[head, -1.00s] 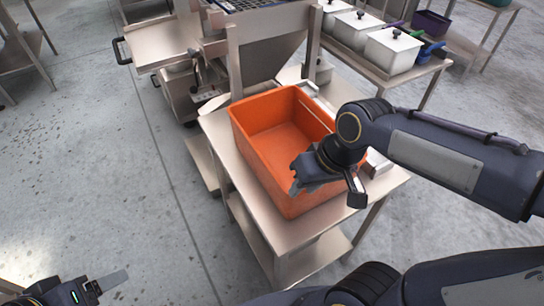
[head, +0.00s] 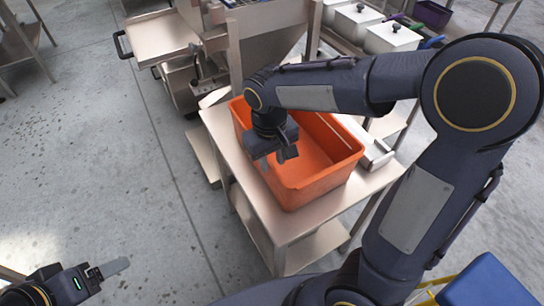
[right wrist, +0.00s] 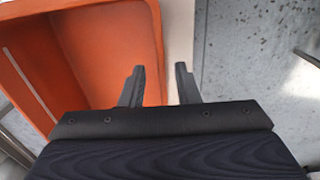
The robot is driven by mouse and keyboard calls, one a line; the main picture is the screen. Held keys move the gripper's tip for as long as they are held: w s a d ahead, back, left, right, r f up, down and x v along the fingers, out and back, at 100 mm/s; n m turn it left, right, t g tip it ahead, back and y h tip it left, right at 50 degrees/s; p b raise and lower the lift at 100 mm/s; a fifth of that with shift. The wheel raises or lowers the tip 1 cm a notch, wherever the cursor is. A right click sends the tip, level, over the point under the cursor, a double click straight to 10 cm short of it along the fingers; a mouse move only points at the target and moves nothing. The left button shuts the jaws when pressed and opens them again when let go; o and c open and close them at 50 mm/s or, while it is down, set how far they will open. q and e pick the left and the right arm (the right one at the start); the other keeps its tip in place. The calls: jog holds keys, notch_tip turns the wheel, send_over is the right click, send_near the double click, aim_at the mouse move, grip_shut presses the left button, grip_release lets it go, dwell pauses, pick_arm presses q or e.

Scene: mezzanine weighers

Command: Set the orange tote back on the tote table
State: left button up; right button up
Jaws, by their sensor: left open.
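The orange tote (head: 328,185) is empty and sits upright on a small steel table (head: 285,228) in the head view. My right arm crosses over it and hides part of its far side. My right gripper (head: 283,155) is over the tote's left side. In the right wrist view the tote (right wrist: 100,50) fills the left half. The fingers of my right gripper (right wrist: 160,85) are apart, with the tote's side edge seen between them. I cannot tell whether they touch it. My left gripper (head: 112,268) is open and empty over the floor at lower left, away from the tote.
A steel machine (head: 262,40) stands right behind the table. A side table with white lidded boxes (head: 392,37) and a purple bin (head: 432,15) is at upper right. A blue object (head: 488,282) is at lower right. The floor (head: 110,150) on the left is clear.

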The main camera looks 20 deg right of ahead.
aim_at(273, 187)
notch_tip(273, 187, down, 8)
jog(key=shift+d+r, duration=0.15)
dwell(0.3)
grip_shut()
